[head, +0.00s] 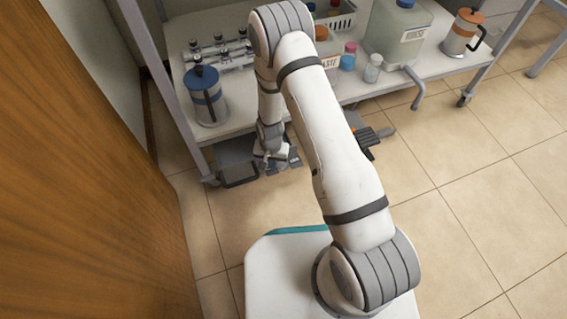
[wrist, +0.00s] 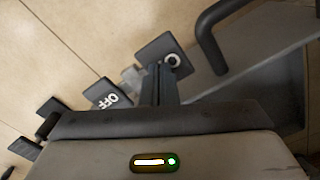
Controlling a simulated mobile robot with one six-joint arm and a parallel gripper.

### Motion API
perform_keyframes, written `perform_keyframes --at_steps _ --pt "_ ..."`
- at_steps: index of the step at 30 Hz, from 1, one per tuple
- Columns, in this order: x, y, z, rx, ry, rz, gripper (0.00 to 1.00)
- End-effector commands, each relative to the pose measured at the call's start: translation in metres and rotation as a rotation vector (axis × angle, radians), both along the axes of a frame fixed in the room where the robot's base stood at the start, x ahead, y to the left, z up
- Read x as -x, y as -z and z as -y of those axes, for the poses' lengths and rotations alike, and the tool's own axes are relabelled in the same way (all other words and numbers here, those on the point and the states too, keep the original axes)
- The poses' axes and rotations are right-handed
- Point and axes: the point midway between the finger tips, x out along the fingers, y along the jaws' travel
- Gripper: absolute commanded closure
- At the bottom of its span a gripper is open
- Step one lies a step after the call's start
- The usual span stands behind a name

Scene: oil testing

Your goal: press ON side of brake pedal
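The brake pedal shows in the wrist view as dark square pads. One pad (wrist: 150,51) bears a white letter O, and the rest of its label is hidden behind my fingers. The pad beside it, lower left, is marked OFF (wrist: 108,94). My gripper (wrist: 164,72) has its two narrow fingers together, with nothing seen between them. The fingertips overlap the O pad in the picture; I cannot tell whether they touch it. In the head view my gripper (head: 277,162) is low, by the front left of the cart, and largely hides the pedal.
A grey tray with a black handle (head: 238,172) is left of my gripper; a dark curved bar (wrist: 208,40) shows in the wrist view. The cart shelf (head: 240,122) carries a blue-lidded canister (head: 206,97). A dark pedal-like object (head: 368,142) lies right of my arm. Tiled floor is open right.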

Motion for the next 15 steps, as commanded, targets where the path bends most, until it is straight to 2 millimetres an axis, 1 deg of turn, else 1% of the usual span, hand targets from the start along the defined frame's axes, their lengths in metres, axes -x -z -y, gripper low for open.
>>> perform_keyframes --at_steps 3,7,15 --pt "0.0 0.002 0.0 0.0 0.0 0.0 1.0" --pt "0.0 -0.001 0.0 0.0 0.0 0.0 1.0" --pt "0.0 -0.021 0.0 -0.001 0.0 0.001 1.0"
